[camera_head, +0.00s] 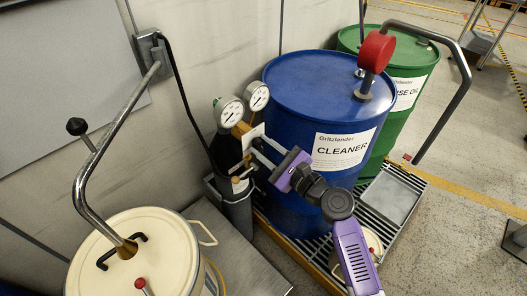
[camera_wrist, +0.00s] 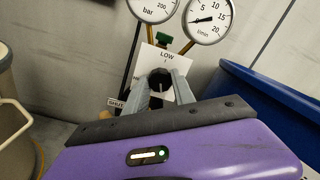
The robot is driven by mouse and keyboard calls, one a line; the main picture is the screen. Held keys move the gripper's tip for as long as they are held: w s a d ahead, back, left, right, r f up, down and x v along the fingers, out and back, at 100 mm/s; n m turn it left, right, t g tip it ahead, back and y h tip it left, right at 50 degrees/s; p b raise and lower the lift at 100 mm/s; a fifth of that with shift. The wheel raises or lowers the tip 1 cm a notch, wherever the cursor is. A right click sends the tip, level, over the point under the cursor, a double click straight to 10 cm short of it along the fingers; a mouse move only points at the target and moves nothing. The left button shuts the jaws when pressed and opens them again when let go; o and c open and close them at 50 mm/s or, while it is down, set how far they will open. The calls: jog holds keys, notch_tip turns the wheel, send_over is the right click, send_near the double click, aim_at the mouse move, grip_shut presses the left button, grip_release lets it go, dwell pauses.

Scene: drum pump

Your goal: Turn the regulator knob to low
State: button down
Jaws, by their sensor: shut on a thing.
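The regulator knob (camera_wrist: 160,79) is a dark round knob in front of a white plate (camera_wrist: 182,62) marked LOW, with a small tick under the word. My gripper (camera_wrist: 161,88) has one finger on each side of the knob and is shut on it. The fingers hide the knob's sides, and I cannot tell clearly where its pointer stands. In the head view my gripper (camera_head: 262,158) reaches in from the right to the regulator, and the knob is too small to make out there. Two round gauges (camera_head: 229,113) sit above the regulator on a dark cylinder (camera_head: 225,150).
A blue CLEANER drum (camera_head: 300,85) stands close to the right of my gripper, on a grated pallet, with a green drum (camera_head: 418,60) behind it. A cream-lidded drum (camera_head: 165,250) with a bent metal pipe stands at front left. A wall is behind the regulator.

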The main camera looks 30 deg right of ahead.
jog(key=n+b, duration=0.1)
jog(key=n, duration=0.1)
jog(key=n+b, duration=0.2)
jog(key=shift+f+n, duration=0.2)
jog(key=shift+n, duration=0.1)
jog(key=n+b, duration=0.3)
jog(key=shift+n, duration=0.4)
jog(key=n+b, duration=0.3)
jog(key=shift+n+y, duration=0.3)
jog(key=shift+n, duration=0.1)
jog(key=n+b, duration=0.4)
jog(key=shift+f+n, duration=0.1)
jog(key=shift+n, duration=0.3)
jog(key=n+b, duration=0.3)
jog(key=n, duration=0.1)
jog(key=shift+n, duration=0.3)
jog(key=n+b, duration=0.3)
jog(key=shift+n+y, duration=0.3)
jog(key=n+b, duration=0.2)
jog(key=n, duration=0.2)
jog(key=shift+d+b, duration=0.1)
jog(key=shift+b, duration=0.25)
jog(key=shift+n+b, duration=0.65)
jog(key=shift+n, duration=0.65)
